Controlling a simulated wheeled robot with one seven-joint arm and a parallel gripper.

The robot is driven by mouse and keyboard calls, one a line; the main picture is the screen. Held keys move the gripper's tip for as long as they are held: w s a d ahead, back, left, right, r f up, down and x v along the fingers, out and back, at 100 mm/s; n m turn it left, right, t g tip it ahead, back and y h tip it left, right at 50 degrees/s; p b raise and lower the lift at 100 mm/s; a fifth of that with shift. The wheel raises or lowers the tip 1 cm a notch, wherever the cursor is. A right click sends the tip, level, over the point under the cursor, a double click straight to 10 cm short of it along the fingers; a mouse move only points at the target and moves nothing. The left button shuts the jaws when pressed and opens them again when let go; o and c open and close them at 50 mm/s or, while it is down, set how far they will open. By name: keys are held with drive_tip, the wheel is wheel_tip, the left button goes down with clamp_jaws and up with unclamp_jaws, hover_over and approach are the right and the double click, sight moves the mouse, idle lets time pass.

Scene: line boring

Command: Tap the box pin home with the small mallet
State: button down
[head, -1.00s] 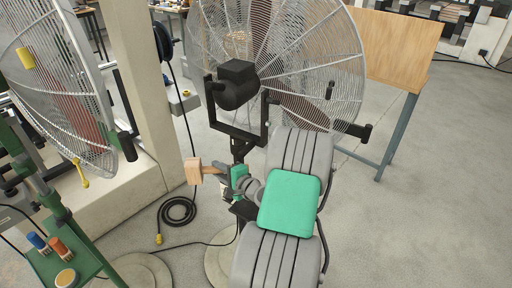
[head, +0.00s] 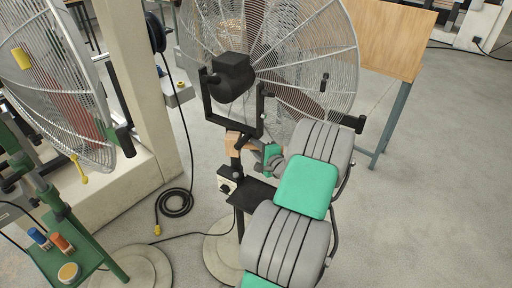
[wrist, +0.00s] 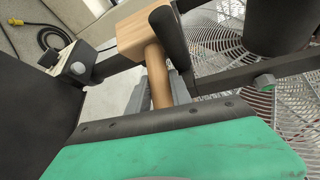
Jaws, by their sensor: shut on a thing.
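The small mallet has a pale wooden block head (head: 233,146) and shows larger in the wrist view, with its head (wrist: 128,36) at top and its round wooden handle (wrist: 159,82) below. My gripper (head: 270,160) is shut on the handle; in the wrist view its grey fingers (wrist: 134,98) are partly hidden behind my green link. The mallet head is beside the black stand of the large fan. A black bar (wrist: 172,38) covers part of the head in the wrist view; I cannot tell whether they touch. I cannot make out the box pin in either view.
The large fan (head: 300,60) with its black motor (head: 230,78) and yoke stands close around the mallet. A control box (head: 227,184) sits on its post. A coiled cable (head: 174,203) lies on the floor. Open floor is at right.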

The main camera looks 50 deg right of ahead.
wheel_tip(320, 180, down, 7)
drive_tip(key=b, duration=0.5)
drive_tip(key=shift+s+a+r, duration=0.1)
drive_tip(key=shift+s+r, duration=0.05)
idle(0.5)
wheel_tip(320, 180, up, 4)
drive_tip(key=shift+f+p, duration=0.2)
drive_tip(key=shift+p, duration=0.85)
drive_tip(key=shift+f, duration=0.1)
